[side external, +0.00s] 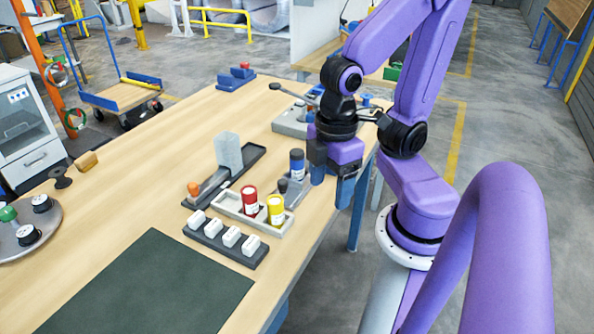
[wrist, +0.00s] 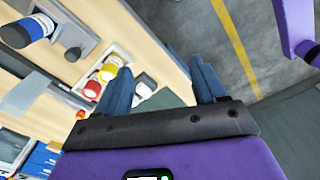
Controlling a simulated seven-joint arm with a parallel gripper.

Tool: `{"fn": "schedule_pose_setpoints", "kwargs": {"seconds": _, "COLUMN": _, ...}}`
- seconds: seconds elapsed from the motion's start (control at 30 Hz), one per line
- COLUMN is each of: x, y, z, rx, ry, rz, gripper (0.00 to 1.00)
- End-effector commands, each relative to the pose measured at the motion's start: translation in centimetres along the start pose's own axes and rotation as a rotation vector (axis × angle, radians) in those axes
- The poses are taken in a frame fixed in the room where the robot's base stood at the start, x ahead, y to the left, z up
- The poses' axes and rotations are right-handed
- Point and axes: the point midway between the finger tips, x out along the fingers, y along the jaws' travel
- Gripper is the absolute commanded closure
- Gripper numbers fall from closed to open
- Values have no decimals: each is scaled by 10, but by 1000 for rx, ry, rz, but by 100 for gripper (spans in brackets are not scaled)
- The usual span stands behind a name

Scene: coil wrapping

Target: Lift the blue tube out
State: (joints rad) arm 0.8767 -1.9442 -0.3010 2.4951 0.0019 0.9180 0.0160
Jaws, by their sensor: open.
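The blue tube (side external: 297,163) stands upright in a grey holder (side external: 296,194) near the right edge of the table. It has a white label, and its lower end is hidden in the holder. In the wrist view, the blue tube (wrist: 28,30) is at the upper left, outside the space between the fingers. My gripper (side external: 330,190) is just to the right of the tube, by the table edge, and points down. In the wrist view, my gripper (wrist: 162,66) has its blue fingers wide apart with nothing between them.
A light tray (side external: 228,208) holds a red tube (side external: 249,200) and a yellow tube (side external: 275,209) in front of the holder. A dark rack (side external: 205,237) with white blocks is nearer. A grey block (side external: 228,152) stands behind. A dark mat (side external: 150,285) lies at the front.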

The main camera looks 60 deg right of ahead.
Motion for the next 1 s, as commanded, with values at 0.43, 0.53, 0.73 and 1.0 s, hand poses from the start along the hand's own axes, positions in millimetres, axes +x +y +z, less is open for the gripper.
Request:
{"fn": "schedule_pose_setpoints", "kwargs": {"seconds": 0.43, "x": -10, "y": 71, "z": -36, "rx": 502, "ry": -4, "rz": 10, "gripper": 30}}
{"fn": "schedule_pose_setpoints", "kwargs": {"seconds": 0.53, "x": -12, "y": 87, "z": -41, "rx": 621, "ry": -5, "rz": 12, "gripper": 30}}
{"fn": "schedule_pose_setpoints", "kwargs": {"seconds": 0.73, "x": -18, "y": 118, "z": -48, "rx": 859, "ry": -6, "rz": 16, "gripper": 30}}
{"fn": "schedule_pose_setpoints", "kwargs": {"seconds": 1.0, "x": -24, "y": 157, "z": -47, "rx": 1182, "ry": -8, "rz": 21, "gripper": 30}}
